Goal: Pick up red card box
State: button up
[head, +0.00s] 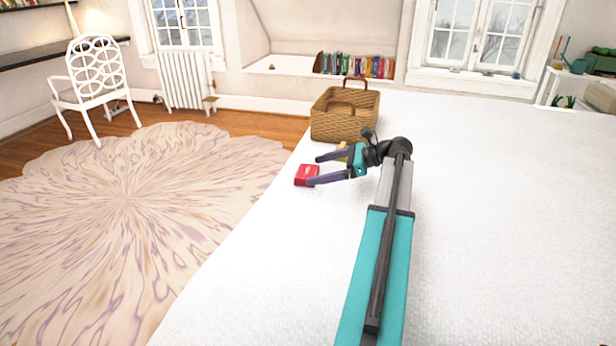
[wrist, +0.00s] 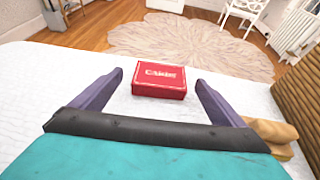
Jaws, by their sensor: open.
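The red card box (head: 306,174) lies flat on the white bed-like surface (head: 480,220), near its left edge in the head view. In the wrist view the red box (wrist: 160,81) shows white lettering on its top and lies just ahead of the fingertips, between their lines. My gripper (head: 313,170) is open and empty, with its two purple fingers pointing left towards the box. The fingers also show in the wrist view (wrist: 160,82), one on each side of the box. In the head view the near fingertip overlaps the box's edge; I cannot tell whether it touches.
A wicker basket (head: 345,118) with handles stands behind my gripper. A tan object (wrist: 272,135) lies next to the basket, close to the right finger in the wrist view. The surface right of my arm is clear. Past the left edge lies a patterned rug (head: 130,200).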

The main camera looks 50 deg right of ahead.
aim_at(309, 171)
jog(key=shift+b+x, duration=0.8)
jog(key=shift+x, duration=1.65)
jog(key=shift+d, duration=0.1)
jog(key=c, duration=1.2)
